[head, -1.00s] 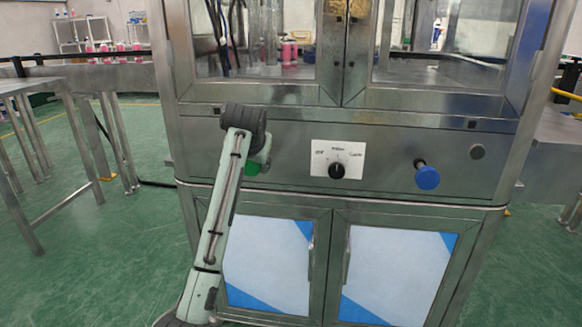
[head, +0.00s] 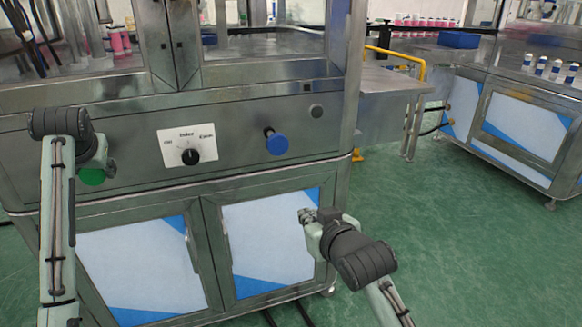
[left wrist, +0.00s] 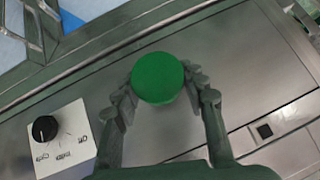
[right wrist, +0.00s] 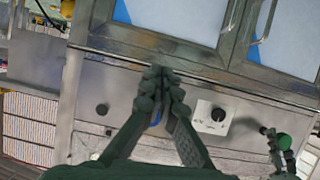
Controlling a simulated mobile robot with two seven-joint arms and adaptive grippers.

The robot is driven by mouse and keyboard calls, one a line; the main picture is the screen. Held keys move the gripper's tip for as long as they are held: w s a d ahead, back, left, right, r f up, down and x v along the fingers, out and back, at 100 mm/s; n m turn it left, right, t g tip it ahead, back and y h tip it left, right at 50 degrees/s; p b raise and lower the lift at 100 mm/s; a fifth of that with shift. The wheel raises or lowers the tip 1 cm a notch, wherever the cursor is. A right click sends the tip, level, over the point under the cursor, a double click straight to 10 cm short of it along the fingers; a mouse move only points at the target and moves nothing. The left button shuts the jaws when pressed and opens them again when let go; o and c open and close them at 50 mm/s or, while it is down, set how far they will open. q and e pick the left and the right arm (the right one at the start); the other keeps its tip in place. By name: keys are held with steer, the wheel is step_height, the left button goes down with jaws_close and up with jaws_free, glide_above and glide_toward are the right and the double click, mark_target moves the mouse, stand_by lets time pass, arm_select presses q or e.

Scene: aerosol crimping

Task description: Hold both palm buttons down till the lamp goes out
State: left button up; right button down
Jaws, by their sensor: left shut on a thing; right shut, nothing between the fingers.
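The green palm button (head: 91,177) is on the left of the steel cabinet's front panel. In the left wrist view the green button (left wrist: 158,78) sits between the fingers of my left gripper (head: 104,164), which is shut on it. The blue palm button (head: 277,144) stands out on the right of the panel. My right gripper (head: 305,216) is shut and empty, lower right of the blue button and apart from it. In the right wrist view the fingers mostly hide the blue button (right wrist: 156,117). How far the green button is pressed cannot be told.
A black selector knob (head: 190,157) on a white plate sits between the buttons. A grey round fitting (head: 316,111) is upper right of the blue button; whether it is the lamp is unclear. Cabinet doors (head: 270,240) lie below. Green floor at right is free.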

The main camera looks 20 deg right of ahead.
step_height(320, 180, up, 10)
steer(key=w+a+t, duration=0.1)
steer(key=w+t, duration=0.2)
glide_toward(279, 148)
steer(key=shift+w+f, duration=0.2)
steer(key=shift+w, duration=1.8)
steer(key=shift+w, duration=0.15)
